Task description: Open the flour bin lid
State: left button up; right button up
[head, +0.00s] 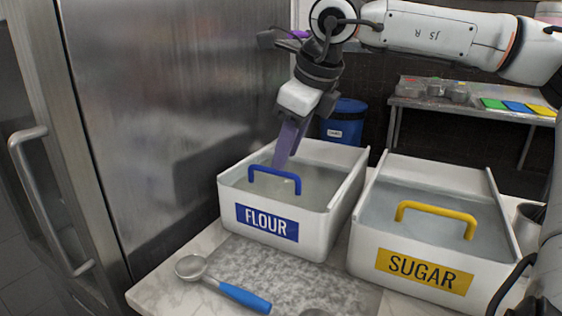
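The white flour bin (314,235) has a blue FLOUR label and stands on the counter at the centre. Its greyish see-through lid (315,185) lies across the top, with a blue arched handle (275,173) near the front. My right gripper (280,163) reaches down from above, its purple-grey fingers just behind the handle in the picture. I cannot tell whether they touch the handle or lid. The fingers overlap from this angle, so their gap is hidden. My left gripper is not in view.
A white sugar bin (357,256) with a yellow handle stands close on the right. A blue-handled scoop (240,295) lies in front on the counter. A steel fridge (170,110) rises close on the left. A blue barrel (345,120) stands behind.

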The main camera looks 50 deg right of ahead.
aim_at(283, 174)
jog(key=shift+x, duration=1.8)
grip_shut()
